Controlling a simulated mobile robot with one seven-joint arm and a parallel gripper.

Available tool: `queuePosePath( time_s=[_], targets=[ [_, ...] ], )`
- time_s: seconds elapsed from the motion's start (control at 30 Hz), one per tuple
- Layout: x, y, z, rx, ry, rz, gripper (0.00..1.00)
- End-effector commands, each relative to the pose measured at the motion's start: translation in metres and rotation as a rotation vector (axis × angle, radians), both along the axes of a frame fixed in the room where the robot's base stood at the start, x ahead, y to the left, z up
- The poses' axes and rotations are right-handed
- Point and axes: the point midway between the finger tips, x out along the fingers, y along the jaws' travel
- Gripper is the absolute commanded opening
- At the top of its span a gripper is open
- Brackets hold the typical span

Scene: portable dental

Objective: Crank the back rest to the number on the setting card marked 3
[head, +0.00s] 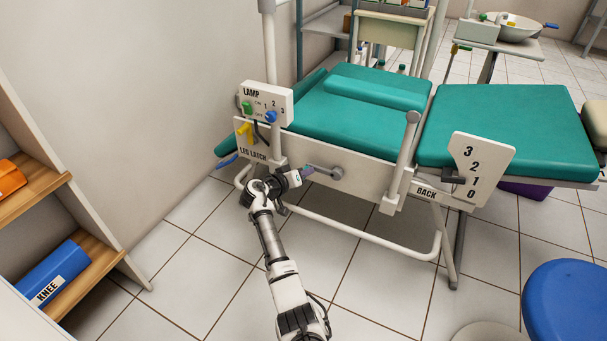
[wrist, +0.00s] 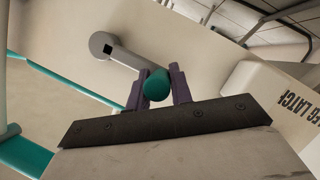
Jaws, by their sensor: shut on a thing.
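The back-rest crank (head: 335,172) sits on the white side panel of the green chair. My gripper (head: 306,172) is at the crank's left end. In the wrist view the crank arm (wrist: 125,57) runs from a round hub to a teal handle (wrist: 157,86), and the purple fingers of my gripper (wrist: 160,90) are shut around that handle. The BACK scale plate (head: 482,168) reads 3, 2, 1, 0 from top to bottom. A dark pointer (head: 453,180) at its left edge is about level with 1. I cannot make out a setting card.
The lamp box (head: 265,104) with knobs and the yellow leg latch (head: 245,130) are just above my gripper. A shelf with a blue KNEE roll (head: 52,273) stands at left, a blue stool (head: 565,302) at lower right. The tiled floor between is clear.

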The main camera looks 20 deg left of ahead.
Motion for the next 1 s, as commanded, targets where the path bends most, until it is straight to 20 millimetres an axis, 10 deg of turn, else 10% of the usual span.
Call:
queuePosePath(
  time_s=[0.37, 0.4, 0.53, 1.0],
  targets=[
    [0.001, -0.0016, -0.0012, 0.004, 0.001, -0.002, 0.0],
    [0.001, -0.0016, -0.0012, 0.005, 0.0, -0.003, 0.25],
    [0.0006, -0.0013, -0.0013, 0.003, 0.001, -0.002, 0.42],
    [0.0005, -0.0014, 0.0, 0.001, 0.001, -0.002, 0.43]
  ],
)
